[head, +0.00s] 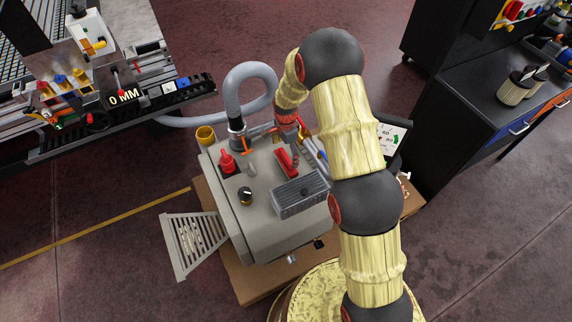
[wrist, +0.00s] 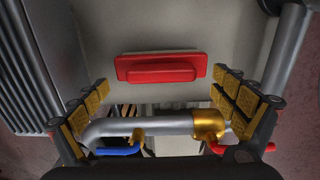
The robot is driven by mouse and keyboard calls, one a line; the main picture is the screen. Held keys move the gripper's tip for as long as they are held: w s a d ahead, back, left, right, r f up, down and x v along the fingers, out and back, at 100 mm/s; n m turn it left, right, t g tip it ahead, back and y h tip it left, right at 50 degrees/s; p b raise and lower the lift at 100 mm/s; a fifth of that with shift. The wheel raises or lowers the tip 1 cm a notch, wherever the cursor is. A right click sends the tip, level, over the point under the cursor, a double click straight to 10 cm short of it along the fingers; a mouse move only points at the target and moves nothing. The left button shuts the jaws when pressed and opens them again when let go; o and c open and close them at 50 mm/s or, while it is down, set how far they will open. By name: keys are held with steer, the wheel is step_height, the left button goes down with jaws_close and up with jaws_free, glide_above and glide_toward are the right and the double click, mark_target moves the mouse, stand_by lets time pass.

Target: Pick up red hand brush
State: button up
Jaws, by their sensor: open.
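The red hand brush (head: 286,162) lies on the grey top of the machine cabinet (head: 262,228), beside a finned grey block. In the wrist view the brush (wrist: 160,68) lies crosswise, a flat red rectangle with a raised bar along it. My gripper (wrist: 162,88) is open and empty, its gold-padded fingers spread to the left and right. The brush appears between and beyond the fingertips, with no visible contact. In the head view my gripper (head: 290,128) is above the back of the cabinet, close to the brush, and partly hidden by my arm.
The finned block (head: 300,197) stands close to the brush. A red fitting (head: 227,163), a black knob (head: 245,195) and a grey hose (head: 235,95) are at the left. A metal pipe (wrist: 150,128) with blue and red levers crosses the lower wrist view.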

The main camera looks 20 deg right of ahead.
mark_target(286, 156)
step_height(286, 156, down, 3)
steer(key=shift+w+f+b, duration=0.1)
steer(key=shift+f+b, duration=0.05)
steer(key=shift+b, duration=0.3)
steer(key=c, duration=0.3)
steer(key=c, duration=1)
